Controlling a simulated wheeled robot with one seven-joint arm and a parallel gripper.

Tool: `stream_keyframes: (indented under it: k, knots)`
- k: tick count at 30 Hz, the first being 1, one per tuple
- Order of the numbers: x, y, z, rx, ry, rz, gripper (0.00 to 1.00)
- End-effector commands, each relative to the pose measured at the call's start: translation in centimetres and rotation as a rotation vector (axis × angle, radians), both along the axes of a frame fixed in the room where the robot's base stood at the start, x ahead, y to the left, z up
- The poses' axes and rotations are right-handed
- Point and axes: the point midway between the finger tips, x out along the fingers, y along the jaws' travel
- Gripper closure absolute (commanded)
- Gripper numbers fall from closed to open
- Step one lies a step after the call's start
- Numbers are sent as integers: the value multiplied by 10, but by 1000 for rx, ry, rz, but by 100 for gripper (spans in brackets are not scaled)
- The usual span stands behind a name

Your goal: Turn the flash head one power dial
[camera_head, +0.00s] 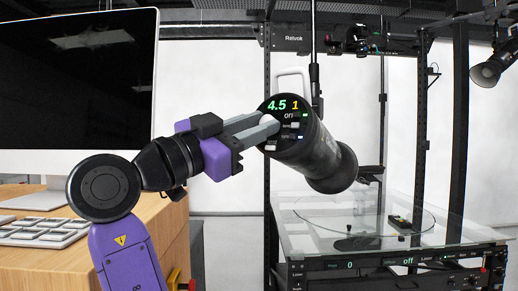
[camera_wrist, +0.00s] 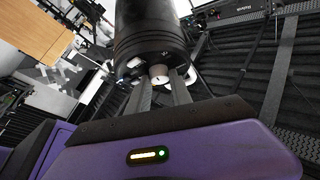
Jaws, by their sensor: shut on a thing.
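The flash head (camera_head: 318,150) is a black cylinder on a stand, with its rear panel facing me. The panel shows a green 4.5, a yellow 1 and the word "on". My gripper (camera_head: 268,124) reaches in from the left, its grey fingers at the panel. In the wrist view the fingertips (camera_wrist: 160,82) are on both sides of a pale power dial (camera_wrist: 158,73) and shut on it. The flash head (camera_wrist: 150,32) fills the top middle there. In the head view the fingers hide most of the dial.
A glass turntable table (camera_head: 375,228) stands below right, its front panel reading 0 and off. A black rack frame surrounds it. Another lamp (camera_head: 490,70) hangs at upper right.

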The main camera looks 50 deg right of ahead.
Motion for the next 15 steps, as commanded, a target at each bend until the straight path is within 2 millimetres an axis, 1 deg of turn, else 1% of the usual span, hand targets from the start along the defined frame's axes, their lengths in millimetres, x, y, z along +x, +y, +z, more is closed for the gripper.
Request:
stream_keyframes:
  k: [1,6,15]
  knots:
    - [1,0,-2,3,-30,-12,100]
    - [1,0,0,12,-119,-42,100]
    - [2,0,1,20,-196,-68,100]
